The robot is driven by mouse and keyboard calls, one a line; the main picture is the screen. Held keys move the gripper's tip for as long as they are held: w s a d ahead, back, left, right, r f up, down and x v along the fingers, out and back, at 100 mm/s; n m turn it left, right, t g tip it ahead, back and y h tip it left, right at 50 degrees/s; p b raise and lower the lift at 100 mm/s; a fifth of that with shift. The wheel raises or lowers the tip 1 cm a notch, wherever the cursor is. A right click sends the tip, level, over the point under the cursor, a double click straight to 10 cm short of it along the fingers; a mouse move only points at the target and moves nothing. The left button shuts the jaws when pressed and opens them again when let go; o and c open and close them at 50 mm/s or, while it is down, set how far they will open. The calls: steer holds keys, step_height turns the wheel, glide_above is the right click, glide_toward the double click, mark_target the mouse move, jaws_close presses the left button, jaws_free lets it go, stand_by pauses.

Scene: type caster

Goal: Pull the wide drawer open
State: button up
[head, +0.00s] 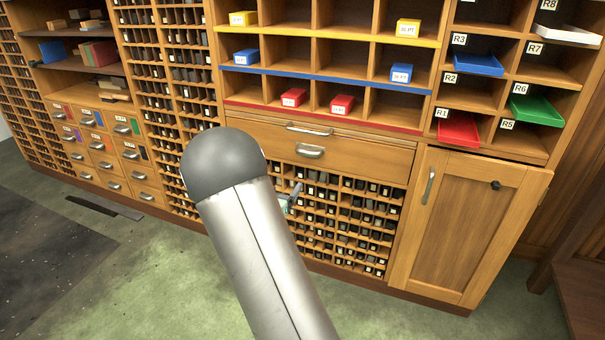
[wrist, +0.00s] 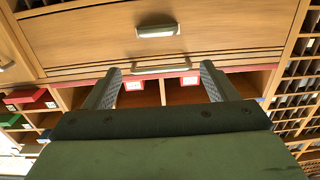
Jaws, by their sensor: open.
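The wide drawer (head: 360,157) is a wooden front below the red-edged shelf row, with a metal cup handle (head: 310,151). It looks shut. The wrist view is turned over, so the drawer (wrist: 230,25) and its handle (wrist: 157,30) show at the top. My gripper (wrist: 158,72) is open and empty, its two fingers spread wide. In that picture the drawer handle lies beyond the fingertips, between their lines, with no contact seen. In the head view my arm hides most of the gripper; only a small part (head: 294,194) shows right of it, below the drawer.
A thin slide with its own handle (head: 310,129) sits just above the drawer; that handle (wrist: 160,69) appears between my fingertips in the wrist view. Small dark type slots (head: 350,220) lie below. A cabinet door (head: 460,225) stands at right. Green floor (head: 180,290) is open in front.

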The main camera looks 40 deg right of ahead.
mark_target(307, 154)
steer(key=b+x, duration=0.3)
steer(key=x, duration=1.4)
steer(key=shift+s+d+r, duration=0.1)
steer(key=shift+d, duration=0.25)
steer(key=c, duration=1.1)
steer(key=shift+s, duration=0.1)
steer(key=shift+c, duration=0.7)
